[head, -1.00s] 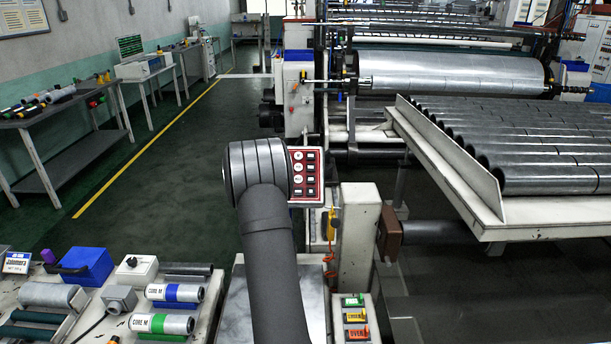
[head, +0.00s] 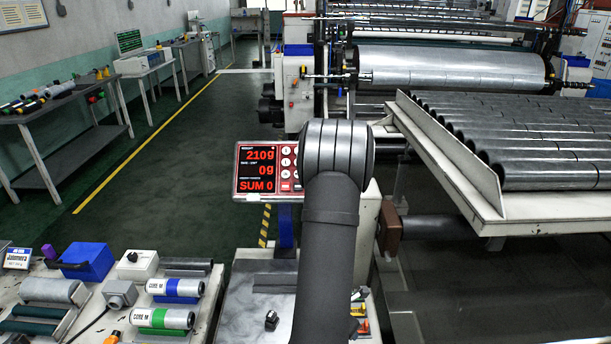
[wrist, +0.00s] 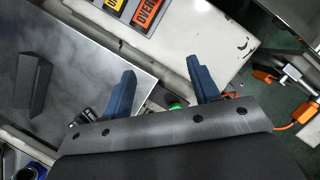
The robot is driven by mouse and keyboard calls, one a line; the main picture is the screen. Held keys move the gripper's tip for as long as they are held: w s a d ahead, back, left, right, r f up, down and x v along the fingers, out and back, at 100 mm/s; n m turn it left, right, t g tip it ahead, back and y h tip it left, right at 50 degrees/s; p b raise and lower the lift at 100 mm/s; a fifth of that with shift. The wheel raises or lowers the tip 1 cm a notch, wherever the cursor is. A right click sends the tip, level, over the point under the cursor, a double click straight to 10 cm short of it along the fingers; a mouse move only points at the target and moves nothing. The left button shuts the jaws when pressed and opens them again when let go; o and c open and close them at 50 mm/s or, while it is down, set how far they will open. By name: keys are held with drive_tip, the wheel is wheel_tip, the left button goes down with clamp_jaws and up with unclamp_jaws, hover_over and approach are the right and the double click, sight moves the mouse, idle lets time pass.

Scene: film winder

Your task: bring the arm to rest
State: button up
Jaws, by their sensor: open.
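My arm (head: 332,240) rises from the bottom of the head view, and its dark rounded joint stands in front of the display's right side. My gripper (wrist: 161,68) shows in the wrist view with its two blue fingers well apart and nothing between them. It is above the edge of a metal plate (wrist: 95,60) and a pale panel with OVER labels (wrist: 148,12). In the head view my arm hides most of the gripper. A dark block (wrist: 33,83) lies on the plate in the wrist view, apart from the fingers.
Left of the plate is a bench with a blue box (head: 85,261) and cores labelled CORE M (head: 175,287). A rack of grey rolls (head: 520,140) stands at right. The green floor (head: 150,200) at left is open.

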drive_tip(key=s+d+f+m+g+h, duration=0.1)
drive_tip(key=s+d+m+g, duration=0.1)
drive_tip(key=s+d+m, duration=0.6)
drive_tip(key=shift+s+d+g, duration=0.4)
drive_tip(key=shift+s+d, duration=1.75)
drive_tip(key=shift+s, duration=1.85)
drive_tip(key=shift+w, duration=0.1)
